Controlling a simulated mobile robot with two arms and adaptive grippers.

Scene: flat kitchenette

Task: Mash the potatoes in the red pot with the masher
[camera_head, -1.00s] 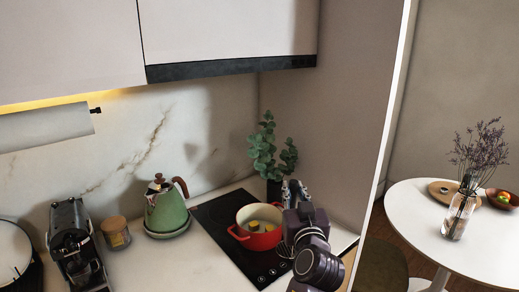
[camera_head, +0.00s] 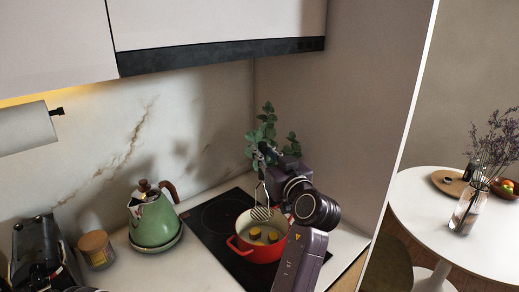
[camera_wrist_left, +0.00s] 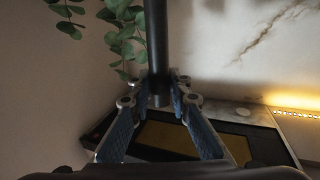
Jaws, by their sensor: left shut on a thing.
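The red pot (camera_head: 240,251) stands on the black hob in the head view, with pieces of yellow potato (camera_head: 256,233) inside. My left gripper (camera_head: 268,154) is above and behind the pot, shut on the masher (camera_head: 262,213). The masher hangs roughly upright, its slotted metal head over the pot's back part, above or near the potatoes; I cannot tell whether it touches them. In the left wrist view the fingers (camera_wrist_left: 160,85) close around the masher's dark handle (camera_wrist_left: 156,45). My forearm hides the pot's right side. My right gripper is out of view.
A green kettle (camera_head: 154,220) and a jar with a wooden lid (camera_head: 96,250) stand left of the hob (camera_head: 212,218). A leafy plant (camera_head: 266,125) is behind the gripper, near the side wall. A round white table (camera_head: 425,205) stands at right.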

